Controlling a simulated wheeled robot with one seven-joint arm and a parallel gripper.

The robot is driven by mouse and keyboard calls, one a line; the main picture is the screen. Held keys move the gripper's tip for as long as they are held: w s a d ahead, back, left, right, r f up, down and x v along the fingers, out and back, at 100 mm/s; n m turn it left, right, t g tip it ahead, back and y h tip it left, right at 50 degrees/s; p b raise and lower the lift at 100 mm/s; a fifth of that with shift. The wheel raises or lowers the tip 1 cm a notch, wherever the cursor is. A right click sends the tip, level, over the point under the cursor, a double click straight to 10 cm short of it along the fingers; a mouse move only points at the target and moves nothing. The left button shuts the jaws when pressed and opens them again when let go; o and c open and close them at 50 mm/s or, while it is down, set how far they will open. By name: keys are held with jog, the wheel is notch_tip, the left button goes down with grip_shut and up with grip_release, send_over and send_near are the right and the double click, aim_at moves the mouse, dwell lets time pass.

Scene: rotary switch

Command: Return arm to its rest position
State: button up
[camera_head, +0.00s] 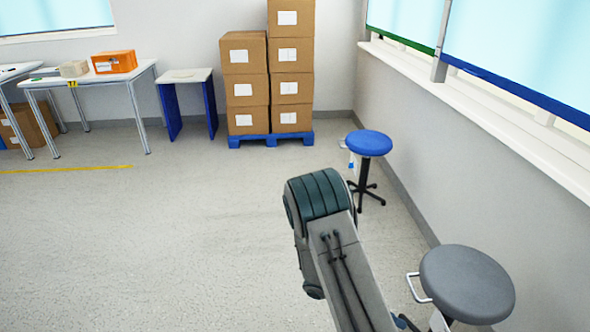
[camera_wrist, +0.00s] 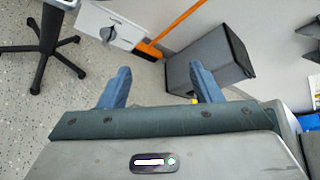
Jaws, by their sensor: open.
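My arm (camera_head: 345,270) reaches forward from the lower right in the head view, over open floor, and its elbow-like green-grey joint shows there. My gripper (camera_wrist: 160,72) shows in the wrist view with its two blue fingers wide apart and nothing between them. In the head view the gripper is not visible. A white box with a dark grey knob (camera_wrist: 107,33), which looks like the rotary switch, is at the upper left of the wrist view. It is beyond the fingers and apart from them.
A blue stool (camera_head: 370,143) and a grey stool (camera_head: 467,284) stand by the right wall. Stacked cartons (camera_head: 243,85) are on a blue pallet at the back. A dark grey bin (camera_wrist: 212,62) and an orange-handled pole (camera_wrist: 172,27) lie beyond the fingers. The left floor is clear.

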jog(key=s+a+r+m+t+y+p, duration=0.2)
jog(key=r+m, duration=0.6)
jog(key=r, duration=0.6)
jog(key=s+a+r+m+t+y+p, duration=0.2)
jog(key=s+a+r+m+y+p, duration=0.2)
jog(key=r+m+p, duration=0.4)
jog(key=s+a+r+m+t+y+p, duration=0.3)
jog(key=s+r+m+y+p, duration=0.2)
jog(key=r, duration=1.5)
jog(key=m+y, duration=0.2)
jog(key=m, duration=0.1)
jog(key=shift+s+a, duration=0.25)
jog(key=shift+s, duration=0.05)
jog(key=shift+r, duration=0.1)
